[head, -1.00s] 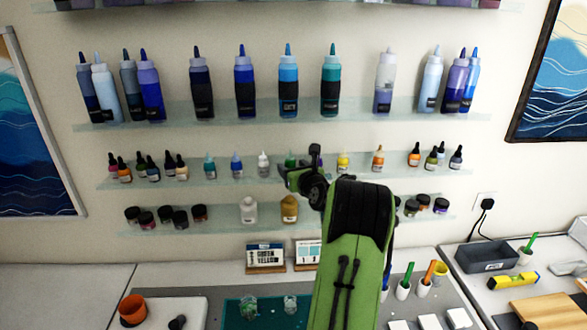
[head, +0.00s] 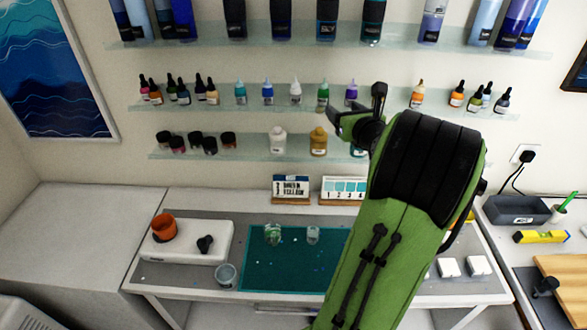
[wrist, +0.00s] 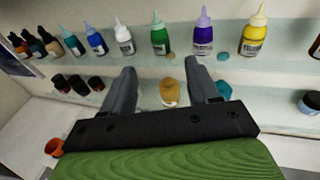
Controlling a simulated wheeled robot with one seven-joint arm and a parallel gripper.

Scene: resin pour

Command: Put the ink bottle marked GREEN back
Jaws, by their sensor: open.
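A green ink bottle (head: 323,96) with a pointed cap stands upright on the middle glass shelf (head: 230,108), between a white bottle (head: 295,93) and a purple bottle (head: 351,94). In the wrist view the green bottle (wrist: 161,38) stands ahead, above the space between my fingers; its label is too small to read. My gripper (wrist: 160,68) is open, with nothing between its fingers, and is in front of the shelves and apart from the green bottle. In the head view my gripper (head: 357,118) partly hides the right part of the middle row.
A lower shelf (head: 240,153) holds jars and white and ochre bottles. The workbench below has a green mat (head: 290,270) with small cups, an orange cup (head: 163,227) and small cards (head: 290,188).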

